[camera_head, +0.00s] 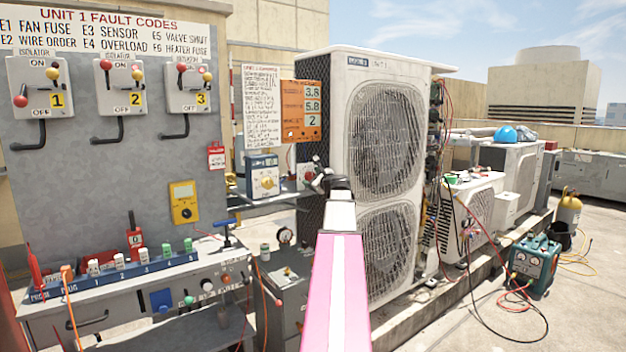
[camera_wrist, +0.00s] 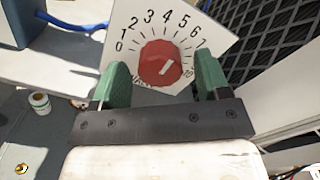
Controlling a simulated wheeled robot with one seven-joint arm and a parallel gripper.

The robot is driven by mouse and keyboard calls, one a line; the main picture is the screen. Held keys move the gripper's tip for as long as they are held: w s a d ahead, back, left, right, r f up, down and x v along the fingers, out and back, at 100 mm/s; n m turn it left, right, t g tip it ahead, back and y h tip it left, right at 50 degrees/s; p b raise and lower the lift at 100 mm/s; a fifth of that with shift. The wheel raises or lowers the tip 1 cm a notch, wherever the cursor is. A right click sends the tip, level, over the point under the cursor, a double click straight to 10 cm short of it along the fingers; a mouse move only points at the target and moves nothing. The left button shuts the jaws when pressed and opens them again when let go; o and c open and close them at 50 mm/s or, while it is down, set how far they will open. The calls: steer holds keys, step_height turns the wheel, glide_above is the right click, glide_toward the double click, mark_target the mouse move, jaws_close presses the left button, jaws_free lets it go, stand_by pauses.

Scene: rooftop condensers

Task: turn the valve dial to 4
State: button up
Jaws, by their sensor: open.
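My gripper (camera_wrist: 161,68) is open, with one green finger on each side of the dial. Small gaps seem to show between fingers and knob; I cannot tell whether either touches. In the head view my gripper (camera_head: 322,181) is at the small plate beside the condenser, and the red dial (camera_head: 309,176) shows just left of it.
The large condenser (camera_head: 340,130) rises close on the right. A grey panel with isolator levers (camera_head: 120,95) and a bench are at left. Open roof floor lies right.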

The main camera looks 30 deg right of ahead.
steer(key=c, duration=0.9)
steer(key=shift+n, duration=2)
steer(key=o, duration=0.9)
steer(key=shift+s, duration=0.1)
